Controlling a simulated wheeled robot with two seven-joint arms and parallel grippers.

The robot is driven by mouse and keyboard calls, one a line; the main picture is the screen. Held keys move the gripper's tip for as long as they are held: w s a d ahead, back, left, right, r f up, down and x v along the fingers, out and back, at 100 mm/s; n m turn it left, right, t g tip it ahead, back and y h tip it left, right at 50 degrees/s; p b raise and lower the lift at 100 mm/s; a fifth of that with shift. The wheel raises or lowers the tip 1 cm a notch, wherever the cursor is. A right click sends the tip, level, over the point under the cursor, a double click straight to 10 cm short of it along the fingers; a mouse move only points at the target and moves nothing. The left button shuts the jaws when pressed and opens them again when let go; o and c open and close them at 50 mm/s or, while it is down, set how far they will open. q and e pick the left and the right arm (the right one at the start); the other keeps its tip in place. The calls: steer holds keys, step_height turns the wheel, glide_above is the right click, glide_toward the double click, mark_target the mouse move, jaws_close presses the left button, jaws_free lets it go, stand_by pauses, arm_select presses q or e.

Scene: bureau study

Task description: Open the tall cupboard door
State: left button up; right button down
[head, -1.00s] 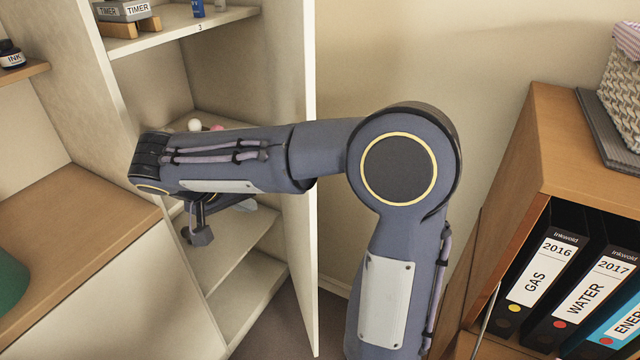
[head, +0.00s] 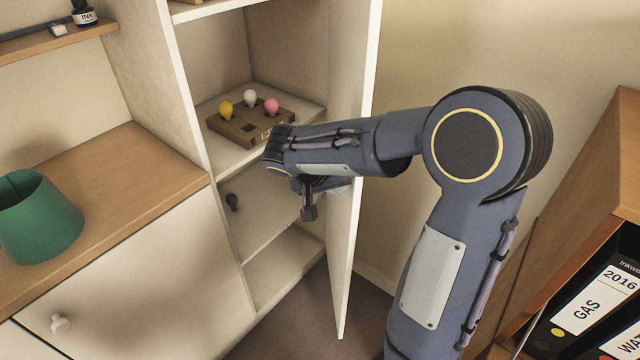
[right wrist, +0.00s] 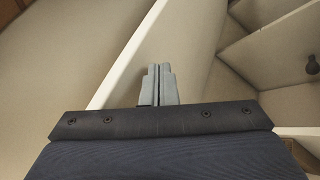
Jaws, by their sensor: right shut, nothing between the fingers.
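The tall cupboard (head: 190,90) stands open, and its shelves show. Its pale door (head: 347,240) is swung out on the cupboard's right side, with the inner face and long white edge in view. My right gripper (head: 338,188) is in front of the opening, close to the door's inner face, partly hidden below my wrist. In the right wrist view its fingers (right wrist: 160,84) are shut and empty, overlapping the door's inner face (right wrist: 185,45); I cannot tell whether they touch it. My left gripper is not in view.
A brown holder (head: 225,125) with coloured bulbs sits on a cupboard shelf. A green lampshade (head: 38,220) stands on the wooden top at left. A wooden shelf unit (head: 590,190) with binders (head: 588,305) is at right. Bare wall lies behind the door.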

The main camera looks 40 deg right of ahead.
steer(key=shift+s+d, duration=0.25)
steer(key=shift+d, duration=0.25)
